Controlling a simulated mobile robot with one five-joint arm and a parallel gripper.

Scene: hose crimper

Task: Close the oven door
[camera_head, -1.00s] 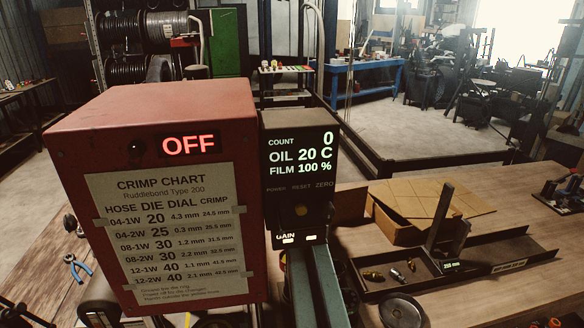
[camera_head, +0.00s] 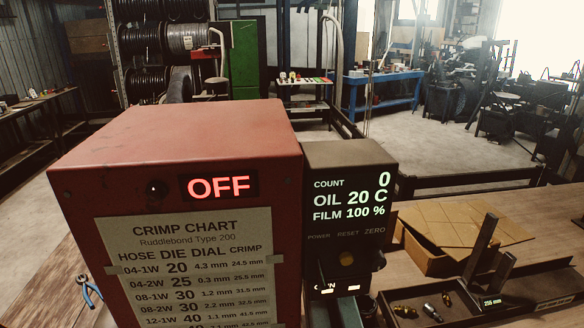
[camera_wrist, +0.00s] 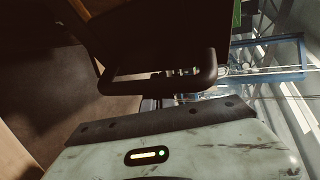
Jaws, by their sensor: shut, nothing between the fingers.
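In the wrist view, a dark panel (camera_wrist: 150,30) with a thick U-shaped bar handle (camera_wrist: 165,88) fills the upper middle; it may be the oven door, but I cannot tell how far it stands open. My gripper (camera_wrist: 158,102) is low in that view, behind its pale, worn housing with a small lit indicator. Its fingers are mostly lost in shadow just below the handle. It is shut and empty, and I cannot tell whether it touches the handle. The head view shows neither my gripper nor any thing clearly an oven.
A red crimper box (camera_head: 175,160) with an OFF display and a crimp chart stands close in front. A dark control panel (camera_head: 345,215) adjoins its right side. A parts tray (camera_head: 385,305) and open carton (camera_head: 430,258) lie on the bench at right. Open floor (camera_head: 425,150) lies behind.

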